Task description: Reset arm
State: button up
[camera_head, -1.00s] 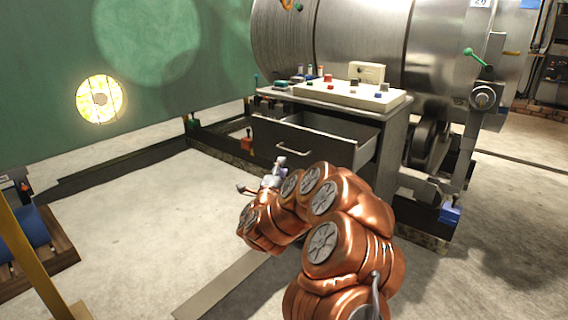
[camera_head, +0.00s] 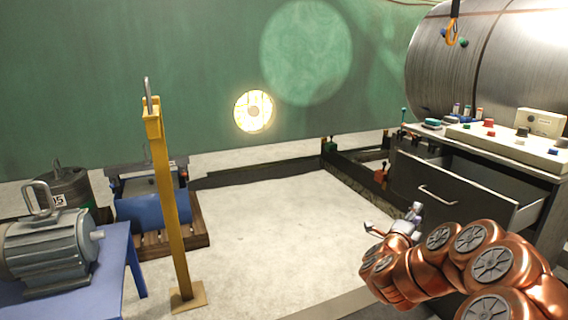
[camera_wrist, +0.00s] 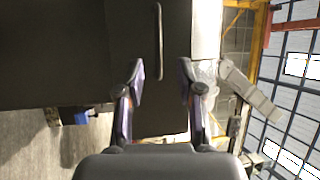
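My copper-coloured arm reaches in from the lower right of the head view. My gripper (camera_head: 394,222) is at its end, in front of the dark cabinet. In the wrist view my gripper (camera_wrist: 160,90) has its two fingers spread apart with nothing between them. The drawer (camera_head: 462,190) is pulled out of the cabinet. Its metal handle (camera_head: 438,196) shows in the head view, and the handle also shows in the wrist view (camera_wrist: 158,40), beyond the fingertips and apart from them.
A control panel (camera_head: 508,144) tops the cabinet, below a large metal drum (camera_head: 500,60). A yellow post (camera_head: 170,200) stands left of centre. A grey motor (camera_head: 48,250) sits on a blue table (camera_head: 118,262). The middle floor is clear.

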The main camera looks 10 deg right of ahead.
jog(key=a+r+n+y+p, duration=0.4)
jog(key=a+r+n+y, duration=0.1)
jog(key=a, duration=0.4)
jog(key=a+r+n+y+p, duration=0.4)
jog(key=a+n+y, duration=0.1)
jog(key=a, duration=0.4)
jog(key=a+r+n+y+p, duration=0.5)
jog(key=a, duration=0.3)
jog(key=s+a+r+n+g+y+p, duration=0.15)
jog(key=s+a+n+g+p, duration=0.3)
jog(key=s, duration=0.55)
jog(key=s+a+r+n+g+y+p, duration=0.1)
jog(key=s+a+r+n+g+p, duration=0.25)
jog(key=s, duration=0.75)
jog(key=s+d+r+n+g+p, duration=0.1)
jog(key=s+d+r+g+p, duration=0.1)
jog(key=s, duration=0.6)
jog(key=s+d+r+n+g+h+p, duration=0.1)
jog(key=s+p, duration=0.3)
jog(key=s, duration=0.5)
jog(key=s+d+r+n+g+h+p, duration=0.1)
jog(key=s+d+r+g+p, duration=0.2)
jog(key=s, duration=0.5)
jog(key=shift+s+n+g, duration=0.3)
jog(key=shift+n+g, duration=0.1)
jog(key=shift+h, duration=0.25)
